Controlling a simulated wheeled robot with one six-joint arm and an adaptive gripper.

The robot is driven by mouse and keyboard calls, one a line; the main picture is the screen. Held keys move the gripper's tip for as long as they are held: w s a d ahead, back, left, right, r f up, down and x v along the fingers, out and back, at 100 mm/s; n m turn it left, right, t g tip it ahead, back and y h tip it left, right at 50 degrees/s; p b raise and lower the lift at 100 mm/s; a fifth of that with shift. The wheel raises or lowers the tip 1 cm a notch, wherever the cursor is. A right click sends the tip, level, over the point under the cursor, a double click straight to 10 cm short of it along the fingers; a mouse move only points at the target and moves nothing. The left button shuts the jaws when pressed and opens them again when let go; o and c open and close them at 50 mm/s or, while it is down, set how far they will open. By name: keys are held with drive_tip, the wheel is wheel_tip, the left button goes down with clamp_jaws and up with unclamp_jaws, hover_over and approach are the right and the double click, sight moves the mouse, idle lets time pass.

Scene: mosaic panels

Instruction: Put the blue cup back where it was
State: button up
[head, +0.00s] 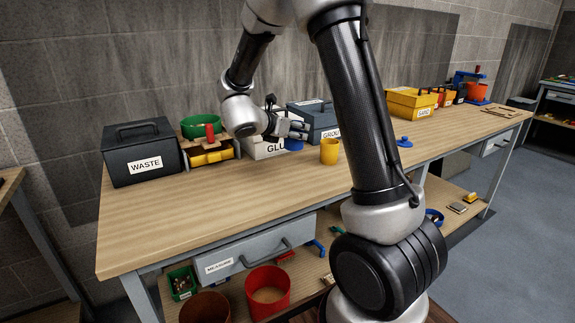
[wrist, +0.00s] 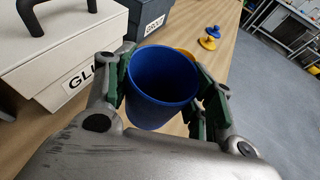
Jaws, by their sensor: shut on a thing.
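The blue cup (wrist: 158,105) is between the fingers of my gripper (wrist: 165,82) in the wrist view, its open mouth facing the camera and its inside looking empty. My gripper is shut on it. In the head view my gripper (head: 297,130) is over the workbench (head: 220,208), in front of the GLUE box, and only a small part of the blue cup (head: 293,145) shows below the fingers. I cannot tell whether its base touches the bench. A yellow cup (head: 329,152) stands just right of it.
The GLUE box (head: 262,150) and GROUT box (head: 318,117) stand behind my gripper. A WASTE box (head: 140,155) and a small rack with a green bowl (head: 201,126) are at left. A blue knobbed piece (head: 404,142) lies right. The bench front is clear.

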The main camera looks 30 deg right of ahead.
wheel_tip(320, 180, down, 9)
drive_tip(key=shift+f, duration=0.2)
drive_tip(key=o, duration=1.2)
drive_tip(key=shift+c, duration=0.2)
